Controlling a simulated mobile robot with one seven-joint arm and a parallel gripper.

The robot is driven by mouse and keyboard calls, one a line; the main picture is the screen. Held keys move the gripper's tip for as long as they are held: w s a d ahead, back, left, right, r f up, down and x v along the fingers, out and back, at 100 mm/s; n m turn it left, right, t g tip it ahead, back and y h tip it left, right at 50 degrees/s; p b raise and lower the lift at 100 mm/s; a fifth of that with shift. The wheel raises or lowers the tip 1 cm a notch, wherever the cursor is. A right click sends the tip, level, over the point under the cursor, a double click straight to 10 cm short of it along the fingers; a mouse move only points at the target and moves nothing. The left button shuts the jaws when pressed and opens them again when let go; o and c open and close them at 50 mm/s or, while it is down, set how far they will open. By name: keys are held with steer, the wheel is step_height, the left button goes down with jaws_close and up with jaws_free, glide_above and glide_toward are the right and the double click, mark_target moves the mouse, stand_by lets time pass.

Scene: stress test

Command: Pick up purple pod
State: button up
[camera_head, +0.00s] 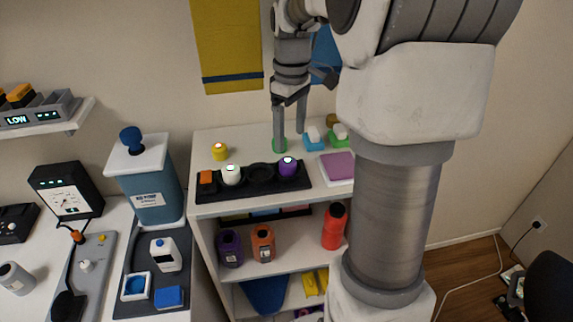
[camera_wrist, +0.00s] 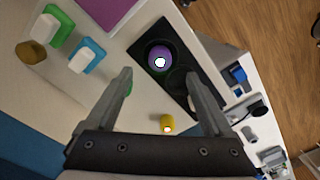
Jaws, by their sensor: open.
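The purple pod (camera_head: 287,166) sits in the right end of a black tray (camera_head: 262,188) on top of the white shelf unit. In the wrist view the purple pod (camera_wrist: 160,60) lies in the black tray (camera_wrist: 150,37), beyond and between my fingertips. My gripper (camera_head: 290,118) points down over the shelf top, behind the tray. In the wrist view my gripper (camera_wrist: 160,86) is open with nothing between its fingers. A green thing at its left finger is partly hidden.
A white pod (camera_head: 231,175) and an orange block (camera_head: 207,178) are in the tray's left part. A yellow pod (camera_head: 219,152) stands behind it. Blue (camera_head: 313,142) and green (camera_head: 342,139) holders with white tops and a purple pad (camera_head: 338,166) stand to the right.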

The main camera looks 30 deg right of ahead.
mark_target(287, 160)
steer(key=f, duration=0.7)
steer(key=shift+w+a+f+p, duration=0.2)
steer(key=shift+a+f+p, duration=0.05)
steer(key=shift+p, duration=0.1)
jaws_close()
